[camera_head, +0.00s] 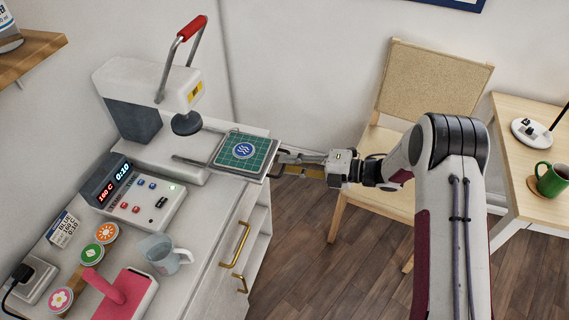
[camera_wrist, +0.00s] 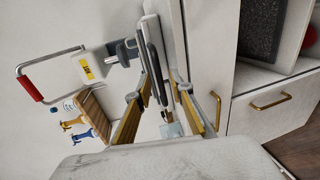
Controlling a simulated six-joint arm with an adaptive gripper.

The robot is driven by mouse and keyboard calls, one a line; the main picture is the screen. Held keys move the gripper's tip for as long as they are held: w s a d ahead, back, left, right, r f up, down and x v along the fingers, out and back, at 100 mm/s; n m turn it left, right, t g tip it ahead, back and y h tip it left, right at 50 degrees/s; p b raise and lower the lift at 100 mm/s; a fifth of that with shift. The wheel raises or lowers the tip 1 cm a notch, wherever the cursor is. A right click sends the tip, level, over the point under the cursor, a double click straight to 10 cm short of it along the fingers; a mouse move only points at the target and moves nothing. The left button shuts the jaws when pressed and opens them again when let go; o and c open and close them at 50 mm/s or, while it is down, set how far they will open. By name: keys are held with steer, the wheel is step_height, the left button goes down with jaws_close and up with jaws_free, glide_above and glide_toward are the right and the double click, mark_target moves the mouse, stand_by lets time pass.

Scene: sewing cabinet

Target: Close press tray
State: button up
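The press tray (camera_head: 262,146) is slid out to the right of the white heat press (camera_head: 150,82). It bears a green gridded mat with a round blue patch (camera_head: 243,150). In the wrist view the tray (camera_wrist: 155,62) shows nearly edge-on, as a thin dark and grey strip. My gripper (camera_head: 282,164) is at the tray's right-hand edge, level with it. In the wrist view its two yellow-padded fingers (camera_wrist: 160,98) are apart, with the tray edge between or just beyond their tips. I cannot tell whether they touch it.
The red press handle (camera_head: 192,28) is raised. A control box (camera_head: 135,195), a clear mug (camera_head: 160,255), round patches and a pink tool (camera_head: 125,292) stand on the cabinet's left part. Brass drawer handles (camera_head: 236,245) stick out below. A chair (camera_head: 425,85) stands behind my arm.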

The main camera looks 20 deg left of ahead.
mark_target(227, 148)
steer(key=shift+x, duration=0.95)
steer(key=shift+c, duration=0.5)
jaws_close()
steer(key=shift+a, duration=0.1)
steer(key=r+x, duration=0.1)
steer(key=x, duration=0.4)
steer(key=r+x, duration=0.1)
steer(key=x, duration=0.5)
steer(key=r+x, duration=0.1)
steer(key=x, duration=0.4)
steer(key=shift+a+r, duration=0.25)
steer(key=shift+a, duration=0.5)
steer(key=shift+o, duration=0.5)
jaws_free()
steer(key=shift+a, duration=0.1)
